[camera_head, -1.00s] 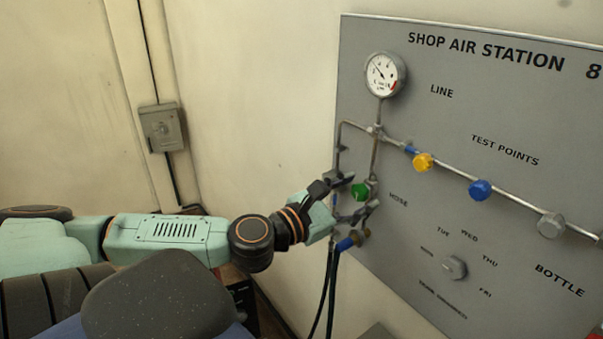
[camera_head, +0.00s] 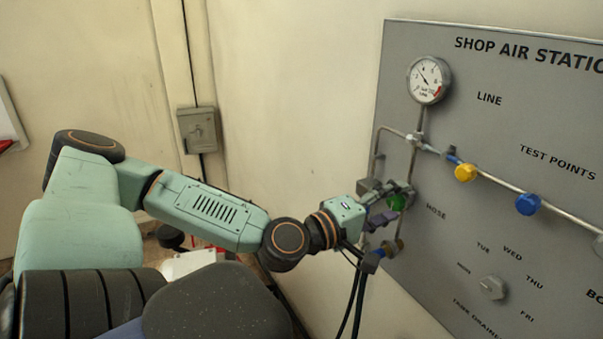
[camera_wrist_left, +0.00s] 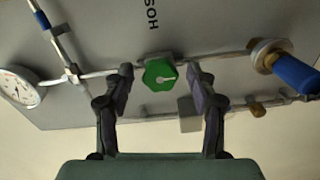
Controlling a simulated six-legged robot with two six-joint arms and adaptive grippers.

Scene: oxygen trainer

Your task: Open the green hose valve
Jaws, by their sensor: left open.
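The green hose valve (camera_head: 397,202) is a small green knob on the pipework at the left of the grey panel, beside the HOSE label. In the left wrist view the green knob (camera_wrist_left: 160,74) shows a pale pointer mark and lies ahead, between the fingertips as seen from the wrist. My left gripper (camera_wrist_left: 160,82) is open, with one finger on each side of the knob. I cannot tell whether the fingers touch it. In the head view my left gripper (camera_head: 388,204) is at the knob and partly covers the pipes there. My right gripper is not in view.
A pressure gauge (camera_head: 429,80) sits above on the pipe. Yellow (camera_head: 465,172) and blue (camera_head: 528,204) knobs are along the pipe to the right. A grey selector knob (camera_head: 492,288) is lower on the panel. Dark hoses (camera_head: 354,300) hang below the gripper. A wall switch box (camera_head: 198,130) is at the left.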

